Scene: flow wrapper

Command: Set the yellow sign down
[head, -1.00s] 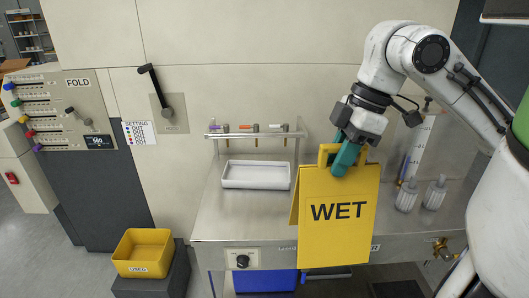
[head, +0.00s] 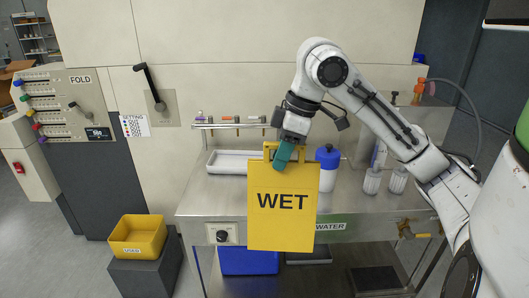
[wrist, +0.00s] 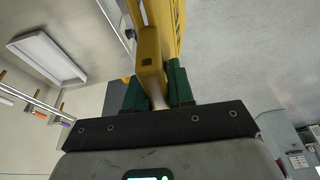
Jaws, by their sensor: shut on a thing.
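The yellow sign (head: 283,210) reads "WET" and hangs upright in the head view, in front of the steel counter (head: 205,203). My gripper (head: 283,158) is shut on the handle at its top, with green fingers. In the wrist view, the sign (wrist: 152,62) stands between the two green fingers of my gripper (wrist: 156,92). The sign hides part of the counter's front edge. Its lower edge is in the air in front of the counter, above the floor.
A yellow "USED" bin (head: 138,237) sits on a dark block at left. Floor at far left is clear.

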